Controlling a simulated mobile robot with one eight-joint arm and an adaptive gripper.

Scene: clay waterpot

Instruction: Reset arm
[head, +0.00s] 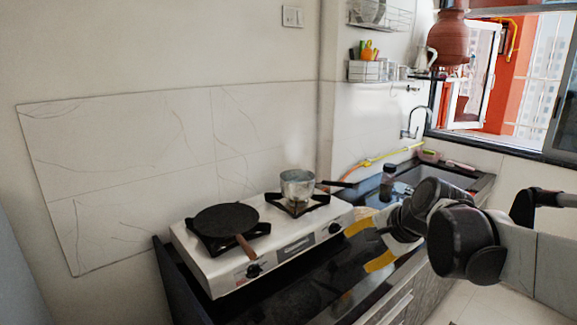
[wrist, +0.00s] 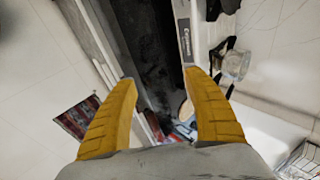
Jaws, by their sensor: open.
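My gripper (head: 357,249) is in the lower right of the head view, above the dark counter and right of the stove. Its two yellow fingers are spread apart with nothing between them. In the wrist view, my gripper (wrist: 160,78) is open and empty, with the dark counter strip below. My arm reaches in from the right edge of the head view. A reddish-brown clay waterpot (head: 449,40) is high at the upper right, beside the window and well away from my gripper. I cannot tell clearly what supports it.
A white two-burner stove (head: 215,270) holds a black pan (head: 225,216) and a small metal pot (head: 297,185). A dark bottle (head: 388,180) stands near the sink (head: 445,172). A wall rack (head: 367,70) hangs above. Floor shows at the lower right.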

